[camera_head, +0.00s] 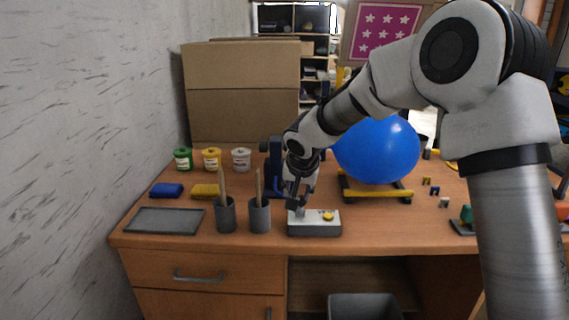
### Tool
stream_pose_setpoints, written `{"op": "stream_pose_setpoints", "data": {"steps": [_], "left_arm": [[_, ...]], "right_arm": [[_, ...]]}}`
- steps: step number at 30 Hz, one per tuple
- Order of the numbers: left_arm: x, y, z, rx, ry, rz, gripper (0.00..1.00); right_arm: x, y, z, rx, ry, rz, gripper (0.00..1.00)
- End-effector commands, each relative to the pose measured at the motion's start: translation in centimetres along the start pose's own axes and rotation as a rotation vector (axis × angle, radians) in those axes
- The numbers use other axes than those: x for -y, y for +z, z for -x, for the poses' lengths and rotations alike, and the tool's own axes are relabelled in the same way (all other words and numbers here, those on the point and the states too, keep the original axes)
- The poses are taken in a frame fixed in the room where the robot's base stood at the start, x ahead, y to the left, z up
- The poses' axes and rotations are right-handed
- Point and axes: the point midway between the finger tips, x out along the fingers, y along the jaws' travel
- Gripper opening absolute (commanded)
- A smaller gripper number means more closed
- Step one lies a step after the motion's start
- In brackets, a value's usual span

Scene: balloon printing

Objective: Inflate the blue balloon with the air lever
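The blue balloon (378,150) is large and round. It rests on a dark stand with yellow bars (378,195) at the right middle of the desk. A grey control box (314,229) with a yellow button (328,216) sits at the desk's front edge. My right gripper (299,207) points down over the left part of the box's top, where the air lever appears to be. The gripper hides most of the lever. I cannot tell whether its fingers are closed on it. My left gripper is not in view.
Two grey cups (259,217) with wooden-handled tools stand left of the box. A grey tray (165,221), a blue block (166,190), a yellow block (205,190) and three paint jars (212,159) are farther left. Small pieces (434,191) lie right of the stand.

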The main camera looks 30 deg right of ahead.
Motion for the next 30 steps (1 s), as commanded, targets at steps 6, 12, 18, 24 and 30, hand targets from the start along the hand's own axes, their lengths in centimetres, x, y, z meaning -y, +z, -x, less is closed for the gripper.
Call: {"op": "stream_pose_setpoints", "data": {"steps": [6, 12, 18, 24, 30], "left_arm": [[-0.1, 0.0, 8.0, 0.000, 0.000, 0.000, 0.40], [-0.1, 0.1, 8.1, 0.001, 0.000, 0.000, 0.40], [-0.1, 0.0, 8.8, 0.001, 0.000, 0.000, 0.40], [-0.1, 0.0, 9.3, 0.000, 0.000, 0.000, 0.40], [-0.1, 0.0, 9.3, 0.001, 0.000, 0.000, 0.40]], "right_arm": [[-1.9, -0.9, 1.6, 0.114, 0.039, -0.033, 0.39], [-2.2, -0.2, -0.2, 0.125, 0.049, -0.029, 0.39], [-2.3, 0.2, -4.0, 0.125, 0.049, -0.028, 0.39], [-2.4, 0.5, -6.5, 0.122, 0.047, -0.029, 0.39], [-2.4, 0.5, -6.9, 0.121, 0.046, -0.029, 0.39]]}}
